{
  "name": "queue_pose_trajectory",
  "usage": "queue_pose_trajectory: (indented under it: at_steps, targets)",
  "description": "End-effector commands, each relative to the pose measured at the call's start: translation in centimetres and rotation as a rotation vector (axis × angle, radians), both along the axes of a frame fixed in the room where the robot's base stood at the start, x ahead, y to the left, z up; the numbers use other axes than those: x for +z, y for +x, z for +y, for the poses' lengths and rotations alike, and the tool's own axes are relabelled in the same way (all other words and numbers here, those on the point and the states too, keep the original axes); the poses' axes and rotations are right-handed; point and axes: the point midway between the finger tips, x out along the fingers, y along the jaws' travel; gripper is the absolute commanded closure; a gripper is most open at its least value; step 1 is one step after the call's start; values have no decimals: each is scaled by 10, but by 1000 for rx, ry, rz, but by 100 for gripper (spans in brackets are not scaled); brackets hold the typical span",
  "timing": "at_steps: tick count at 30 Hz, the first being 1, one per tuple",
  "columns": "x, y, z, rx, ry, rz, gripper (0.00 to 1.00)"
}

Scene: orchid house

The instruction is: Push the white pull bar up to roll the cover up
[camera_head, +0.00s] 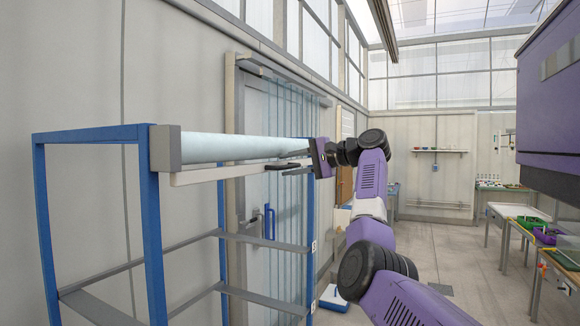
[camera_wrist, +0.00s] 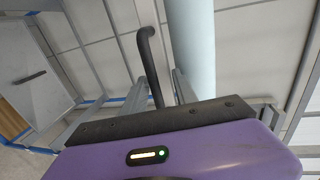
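The cover is a pale blue roll (camera_head: 235,148) lying across the top of a blue-framed rack, and no sheet hangs below it. The white pull bar (camera_head: 205,174) runs close beneath the roll. A black handle (camera_head: 256,167) sits on the bar, and it shows in the wrist view (camera_wrist: 148,55) beside the pale roll (camera_wrist: 192,45). My gripper (camera_head: 293,162) is at the right end of the roll. Its two grey fingers are apart, with the curved handle end between them in the wrist view. I cannot tell whether they touch it.
The blue rack frame (camera_head: 152,240) has grey shelf rails below. A door with clear strips (camera_head: 285,105) stands behind it. A purple cabinet (camera_head: 550,95) hangs at the right, above tables with trays (camera_head: 520,212). The floor between is open.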

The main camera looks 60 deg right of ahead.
Motion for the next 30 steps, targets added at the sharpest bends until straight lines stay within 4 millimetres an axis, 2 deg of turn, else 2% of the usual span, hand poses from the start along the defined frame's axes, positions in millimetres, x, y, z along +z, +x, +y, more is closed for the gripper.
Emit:
queue_pose_trajectory:
  at_steps: [5, 15, 18, 30]
  targets:
    - [-1, -8, -1, -2, 0, 0, 66]
    - [10, -60, -3, -2, -1, -1, 66]
    - [13, -70, -3, -1, -1, -2, 66]
    - [16, -76, -3, 0, 0, -1, 66]
